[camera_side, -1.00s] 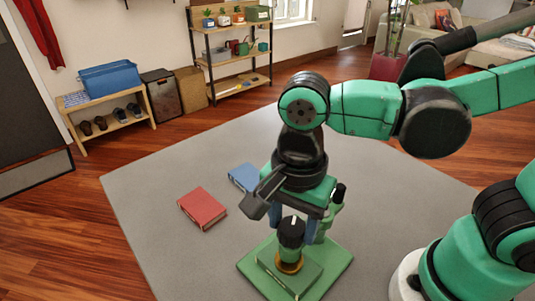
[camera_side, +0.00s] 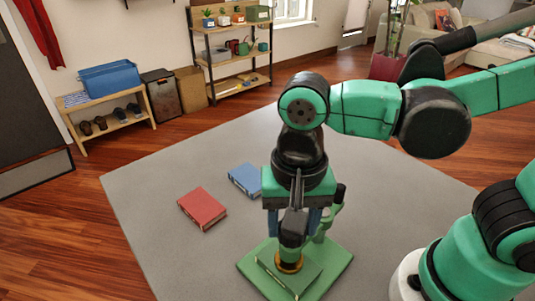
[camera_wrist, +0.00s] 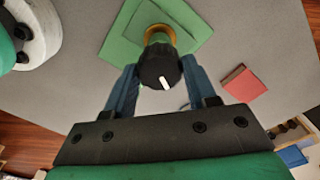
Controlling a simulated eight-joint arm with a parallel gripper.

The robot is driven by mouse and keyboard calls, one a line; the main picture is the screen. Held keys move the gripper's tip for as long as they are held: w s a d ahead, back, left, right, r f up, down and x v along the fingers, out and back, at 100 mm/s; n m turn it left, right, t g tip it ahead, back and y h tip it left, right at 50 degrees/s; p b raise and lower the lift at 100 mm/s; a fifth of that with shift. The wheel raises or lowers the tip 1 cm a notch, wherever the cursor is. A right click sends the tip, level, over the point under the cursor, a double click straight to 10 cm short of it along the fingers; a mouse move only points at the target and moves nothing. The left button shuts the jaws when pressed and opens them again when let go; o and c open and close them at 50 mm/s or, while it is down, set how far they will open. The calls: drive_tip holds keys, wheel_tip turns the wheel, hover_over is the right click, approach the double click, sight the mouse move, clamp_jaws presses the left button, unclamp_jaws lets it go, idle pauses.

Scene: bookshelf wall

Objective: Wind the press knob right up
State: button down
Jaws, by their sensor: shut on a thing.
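The press has a green base plate (camera_side: 338,262) on the grey table, with a brass collar (camera_side: 289,264). Its black knob (camera_wrist: 158,66) stands above the collar in the wrist view (camera_wrist: 153,31) and carries a white mark that points toward the palm and slightly right. My gripper (camera_wrist: 161,70) has its two blue fingers on opposite sides of the knob, shut on it.
A red book (camera_side: 203,208) and a blue book (camera_side: 245,179) lie on the grey table (camera_side: 150,200), left of the press. A black-topped green piece (camera_side: 338,200) stands close right of my gripper. The table's left and front parts are clear.

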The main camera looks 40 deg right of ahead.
drive_tip(key=n, duration=0.5)
drive_tip(key=shift+n, duration=0.3)
drive_tip(key=n, duration=0.5)
drive_tip(key=shift+n, duration=0.3)
drive_tip(key=n, duration=1.1)
drive_tip(key=shift+c, duration=1.4)
unclamp_jaws()
drive_tip(key=shift+r, duration=0.15)
drive_tip(key=shift+r, duration=2.65)
